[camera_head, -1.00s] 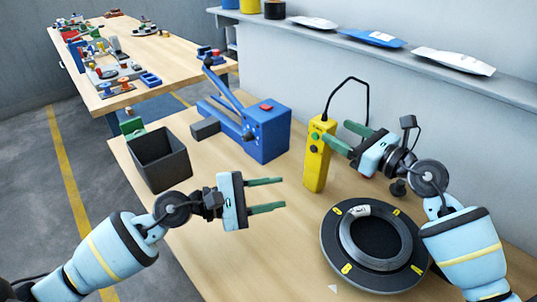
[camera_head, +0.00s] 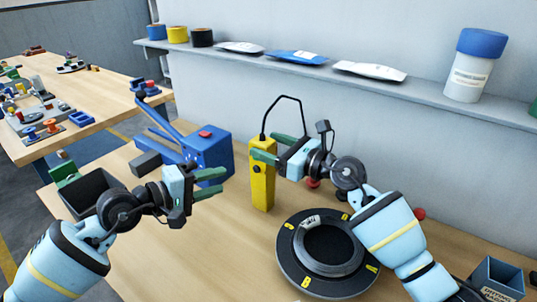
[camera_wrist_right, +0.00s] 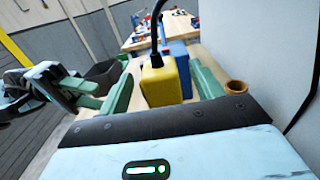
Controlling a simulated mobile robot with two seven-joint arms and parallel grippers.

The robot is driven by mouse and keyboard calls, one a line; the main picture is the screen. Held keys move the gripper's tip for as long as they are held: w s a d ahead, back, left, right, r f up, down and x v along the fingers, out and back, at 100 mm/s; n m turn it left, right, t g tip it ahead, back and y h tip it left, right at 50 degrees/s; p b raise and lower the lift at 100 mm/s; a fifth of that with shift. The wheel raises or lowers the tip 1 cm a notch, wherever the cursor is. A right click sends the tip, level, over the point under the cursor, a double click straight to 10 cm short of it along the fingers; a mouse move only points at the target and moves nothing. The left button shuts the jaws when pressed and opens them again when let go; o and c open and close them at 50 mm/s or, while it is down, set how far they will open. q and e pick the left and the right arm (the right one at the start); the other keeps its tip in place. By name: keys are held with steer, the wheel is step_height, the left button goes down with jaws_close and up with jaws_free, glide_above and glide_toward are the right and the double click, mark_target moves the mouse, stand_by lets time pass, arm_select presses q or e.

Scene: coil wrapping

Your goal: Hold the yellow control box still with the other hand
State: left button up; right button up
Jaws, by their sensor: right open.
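The yellow control box (camera_head: 262,190) stands upright on the workbench, with a black cable looping up from its top. My right gripper (camera_head: 264,145) is open at the upper part of the box. In the right wrist view, the box (camera_wrist_right: 160,85) sits between the two green fingers, with visible gaps on both sides. The near finger hides part of the box's front in the head view. My left gripper (camera_head: 223,181) is open and empty to the left of the box, with its fingers pointing toward it.
A black ring-shaped coil (camera_head: 290,265) lies in front of the box. A blue lever press (camera_head: 212,152) stands behind left, and a dark bin (camera_head: 85,190) is at the left. A shelf (camera_head: 400,88) runs along the wall. Bare bench lies at the front left.

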mark_target(257, 137)
steer(key=shift+x, duration=2.2)
steer(key=shift+c, duration=0.3)
steer(key=c, duration=1.2)
arm_select(q)
jaws_close()
